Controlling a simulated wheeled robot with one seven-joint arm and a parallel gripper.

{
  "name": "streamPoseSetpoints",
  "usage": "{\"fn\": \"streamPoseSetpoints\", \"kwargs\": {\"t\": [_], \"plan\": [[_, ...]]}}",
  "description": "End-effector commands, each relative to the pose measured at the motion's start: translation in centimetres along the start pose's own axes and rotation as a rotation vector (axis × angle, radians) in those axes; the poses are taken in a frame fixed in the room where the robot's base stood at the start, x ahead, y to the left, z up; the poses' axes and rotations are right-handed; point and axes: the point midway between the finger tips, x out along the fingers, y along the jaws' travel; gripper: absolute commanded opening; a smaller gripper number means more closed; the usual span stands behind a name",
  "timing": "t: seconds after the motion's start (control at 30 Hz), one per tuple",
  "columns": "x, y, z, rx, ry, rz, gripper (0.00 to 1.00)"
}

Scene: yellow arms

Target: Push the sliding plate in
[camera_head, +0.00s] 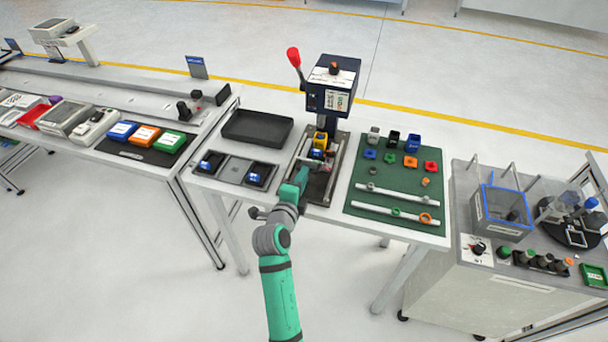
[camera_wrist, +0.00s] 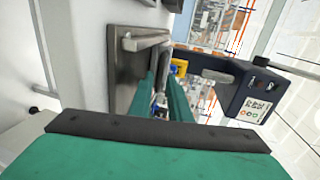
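The press (camera_head: 333,88) is a dark blue machine with a red-knobbed lever, standing at the back of the middle table. Its metal base with the sliding plate (camera_head: 306,150) runs toward me below the head. A yellow and blue part (camera_head: 318,148) sits on the plate under the press, and its yellow side shows in the wrist view (camera_wrist: 180,67). My gripper (camera_head: 301,180) is at the near end of the base. In the wrist view its two green fingers (camera_wrist: 165,88) stand slightly apart, beside a grey metal handle (camera_wrist: 148,42). I cannot tell whether they grip it.
A black tray (camera_head: 257,128) and a grey holder (camera_head: 234,170) with two dark blue-topped parts lie left of the base. A green mat (camera_head: 390,190) with small coloured parts and two white rails lies right. A grey cabinet (camera_head: 440,280) stands further right.

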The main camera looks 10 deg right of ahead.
Motion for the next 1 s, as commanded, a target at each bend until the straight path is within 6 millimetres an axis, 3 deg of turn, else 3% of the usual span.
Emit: {"fn": "streamPoseSetpoints", "kwargs": {"t": [0.3, 0.5, 1.0], "plan": [[-6.0, 0.0, 0.1, 0.001, -0.003, -0.001, 0.17], [-8.3, 0.0, 0.0, 0.001, -0.002, -0.001, 0.17], [-8.9, 0.0, 0.0, 0.001, -0.001, -0.001, 0.17]]}}
